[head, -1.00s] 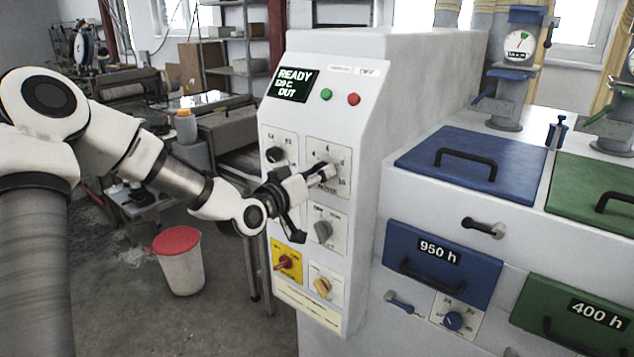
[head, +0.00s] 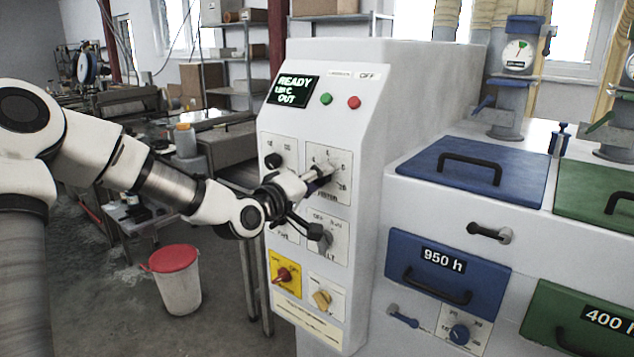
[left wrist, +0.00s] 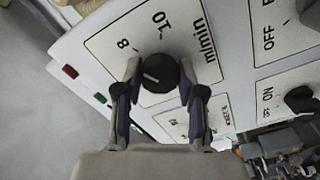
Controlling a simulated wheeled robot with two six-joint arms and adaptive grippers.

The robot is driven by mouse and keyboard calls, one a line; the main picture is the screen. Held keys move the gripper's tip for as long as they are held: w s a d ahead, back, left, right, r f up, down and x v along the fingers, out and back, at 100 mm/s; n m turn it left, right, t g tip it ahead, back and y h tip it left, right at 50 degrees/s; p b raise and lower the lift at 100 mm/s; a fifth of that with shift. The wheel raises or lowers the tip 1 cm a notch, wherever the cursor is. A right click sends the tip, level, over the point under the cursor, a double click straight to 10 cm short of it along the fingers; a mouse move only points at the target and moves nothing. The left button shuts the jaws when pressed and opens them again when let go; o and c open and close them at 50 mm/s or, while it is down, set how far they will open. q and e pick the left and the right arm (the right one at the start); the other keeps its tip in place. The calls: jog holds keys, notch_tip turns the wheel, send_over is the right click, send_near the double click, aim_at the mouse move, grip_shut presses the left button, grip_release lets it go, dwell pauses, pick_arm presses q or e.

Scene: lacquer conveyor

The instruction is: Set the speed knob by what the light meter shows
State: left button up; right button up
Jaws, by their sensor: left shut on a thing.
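The speed knob (left wrist: 160,73) is black and round with a white mark, on a white dial plate (left wrist: 190,35) that reads 8, 10 and m/min in the left wrist view. My left gripper (left wrist: 158,85) has its two fingers on either side of this knob and is shut on it. In the head view the left gripper (head: 322,174) reaches the upper right dial plate (head: 340,160) of the white machine panel and hides the knob. I cannot pick out a light meter for certain. My right gripper is not in view.
The panel also has a READY display (head: 293,91), a green button (head: 326,99), a red button (head: 354,102), a black knob (head: 273,160), a red switch (head: 284,275) and a yellow knob (head: 322,299). A round gauge (head: 518,52) stands above the blue lid (head: 470,170).

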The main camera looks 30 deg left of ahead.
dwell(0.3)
pick_arm(q)
jog(key=o, duration=1.1)
jog(key=shift+w, duration=0.1)
jog(key=shift+o, duration=0.2)
